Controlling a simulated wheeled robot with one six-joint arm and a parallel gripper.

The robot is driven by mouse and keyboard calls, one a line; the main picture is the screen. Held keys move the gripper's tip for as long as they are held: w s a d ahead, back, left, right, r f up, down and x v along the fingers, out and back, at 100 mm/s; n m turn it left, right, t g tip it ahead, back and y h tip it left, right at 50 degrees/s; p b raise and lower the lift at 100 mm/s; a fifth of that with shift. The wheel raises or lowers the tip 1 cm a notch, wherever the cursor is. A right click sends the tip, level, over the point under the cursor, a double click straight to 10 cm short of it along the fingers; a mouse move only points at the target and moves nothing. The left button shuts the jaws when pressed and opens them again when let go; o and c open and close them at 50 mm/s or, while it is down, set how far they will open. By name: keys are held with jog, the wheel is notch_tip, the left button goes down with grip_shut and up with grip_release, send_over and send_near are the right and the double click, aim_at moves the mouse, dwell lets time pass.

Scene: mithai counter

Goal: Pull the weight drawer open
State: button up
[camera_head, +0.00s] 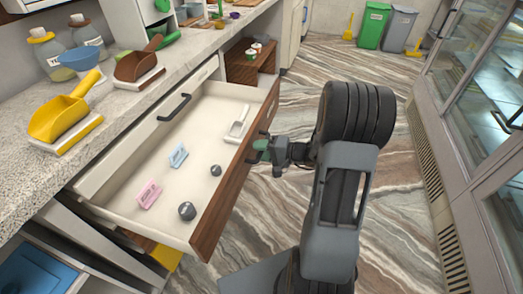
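The weight drawer (195,140) stands well out from under the counter, with a white inside and a wooden front (236,172). Inside lie a pink clip-like item (149,195), a pale blue one (178,156), two dark round weights (187,211) and a white scoop-like item (237,126). My gripper (262,150) is at the outer face of the drawer front, near its far end, where a dark handle partly shows. The fingertips are small and partly hidden, so I cannot tell whether they are closed on the handle.
The counter (45,175) on the left holds a yellow scoop (62,112), a brown scoop (137,66) and jars. A glass case (490,100) stands on the right. Green (373,26) and grey bins (398,30) stand at the back.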

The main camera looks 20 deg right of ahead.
jog(key=shift+d, duration=0.1)
jog(key=p+v, duration=0.1)
jog(key=v, duration=1.2)
jog(key=shift+s+d+p, duration=0.2)
jog(key=shift+s+p, duration=0.1)
jog(key=shift+s, duration=0.05)
jog(key=shift+r, duration=0.1)
jog(key=s+a+r+n+g+h+p, duration=0.2)
jog(key=a+r+g+p, duration=0.2)
jog(key=a+r+p, duration=0.25)
jog(key=s+a+r+n+g+h+p, duration=0.2)
jog(key=a+r+n+g+p, duration=0.1)
jog(key=a+r+g+p, duration=0.3)
jog(key=s+a+r+n+t+h+p, duration=0.1)
jog(key=r+h+p, duration=0.3)
jog(key=r, duration=0.4)
jog(key=s+a+r+n+t+h+p, duration=0.2)
jog(key=r+h+p, duration=0.2)
jog(key=r, duration=0.4)
jog(key=shift+r+t+p, duration=0.3)
jog(key=shift+p, duration=0.6)
